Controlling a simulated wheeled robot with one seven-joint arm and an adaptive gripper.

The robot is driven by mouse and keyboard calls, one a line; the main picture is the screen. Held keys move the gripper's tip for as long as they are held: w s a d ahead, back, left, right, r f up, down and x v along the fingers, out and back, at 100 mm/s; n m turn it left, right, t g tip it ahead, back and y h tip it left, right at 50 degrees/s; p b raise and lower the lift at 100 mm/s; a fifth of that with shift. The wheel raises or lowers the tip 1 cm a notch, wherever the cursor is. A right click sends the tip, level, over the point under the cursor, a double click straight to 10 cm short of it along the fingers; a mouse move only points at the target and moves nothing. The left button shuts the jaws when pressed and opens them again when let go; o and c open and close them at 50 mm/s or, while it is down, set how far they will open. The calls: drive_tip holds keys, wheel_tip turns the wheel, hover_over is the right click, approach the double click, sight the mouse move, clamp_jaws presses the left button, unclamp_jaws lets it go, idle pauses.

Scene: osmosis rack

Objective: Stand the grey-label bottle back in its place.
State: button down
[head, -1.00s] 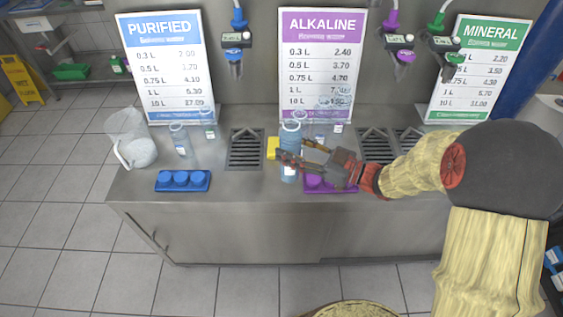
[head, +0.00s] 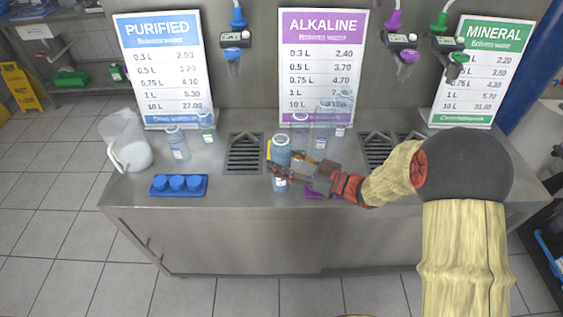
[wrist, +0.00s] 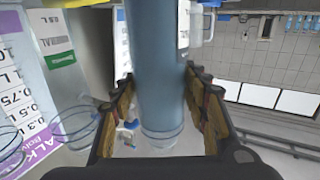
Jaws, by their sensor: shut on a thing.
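The bottle in my gripper (head: 300,172) is clear, bluish and upright, with a pale label low on its body; the label's exact colour cannot be told. In the head view this held bottle (head: 281,156) is over the front middle of the steel counter. I cannot tell whether its base touches the counter. In the wrist view the bottle (wrist: 160,70) runs between both finger pads, and my gripper (wrist: 165,105) is shut on it. Other clear bottles stand behind it, below the alkaline sign (head: 322,65). Two more, a left bottle (head: 177,144) and a right bottle (head: 206,127), stand below the purified sign (head: 165,70).
A clear pitcher (head: 125,142) and a blue tray of caps (head: 178,186) are at the left of the counter (head: 230,195). A drain grate (head: 244,153) lies left of the held bottle. A purple tray (head: 315,193) is mostly hidden under my gripper. Taps hang above.

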drive_tip(key=c, duration=1)
unclamp_jaws()
drive_tip(key=shift+f, duration=0.15)
